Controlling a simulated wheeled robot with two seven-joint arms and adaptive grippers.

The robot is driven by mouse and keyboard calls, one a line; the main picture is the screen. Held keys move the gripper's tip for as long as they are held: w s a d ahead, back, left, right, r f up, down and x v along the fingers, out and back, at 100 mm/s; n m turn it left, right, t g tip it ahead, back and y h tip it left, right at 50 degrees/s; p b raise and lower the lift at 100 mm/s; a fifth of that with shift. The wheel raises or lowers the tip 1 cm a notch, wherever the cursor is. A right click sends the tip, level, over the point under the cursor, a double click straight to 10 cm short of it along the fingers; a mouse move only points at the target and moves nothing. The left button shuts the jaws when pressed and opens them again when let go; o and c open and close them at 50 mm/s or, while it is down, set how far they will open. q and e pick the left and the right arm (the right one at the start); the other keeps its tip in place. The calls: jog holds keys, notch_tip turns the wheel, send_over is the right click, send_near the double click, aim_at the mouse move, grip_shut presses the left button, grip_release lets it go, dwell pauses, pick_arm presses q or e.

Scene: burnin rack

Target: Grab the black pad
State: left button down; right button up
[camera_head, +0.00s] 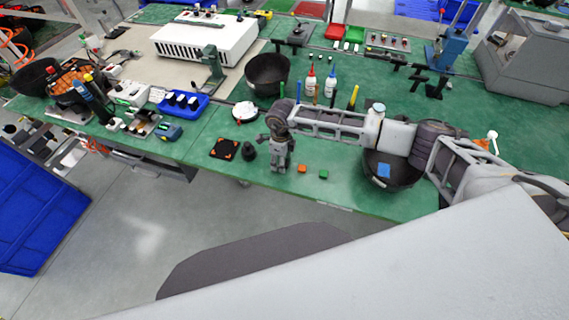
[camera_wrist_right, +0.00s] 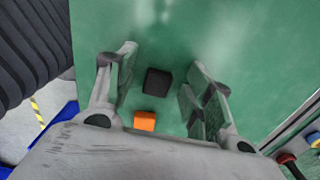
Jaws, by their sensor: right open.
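In the head view a flat black pad (camera_head: 224,149) with orange corners lies on the green bench near its front edge. My right gripper (camera_head: 280,168) points down over the bench to the right of this pad. In the right wrist view my right gripper (camera_wrist_right: 163,62) is open, with a small black square piece (camera_wrist_right: 157,81) between its fingers and apart from them. This piece has no orange corners and seems hidden by the gripper in the head view. I cannot tell which of the two is the task's pad. My left gripper is not in view.
An orange cube (camera_head: 302,168) and a green cube (camera_head: 323,174) sit right of the gripper. A small black object (camera_head: 249,151) stands to its left. Black bowls (camera_head: 268,74) and bottles (camera_head: 310,83) stand behind. A blue tray (camera_head: 180,103) is farther left.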

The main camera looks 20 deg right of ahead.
jog(key=shift+c, duration=0.3)
jog(key=c, duration=0.7)
jog(key=shift+r, duration=0.1)
notch_tip(320, 180, up, 10)
jog(key=b, duration=0.1)
jog(key=shift+b, duration=0.35)
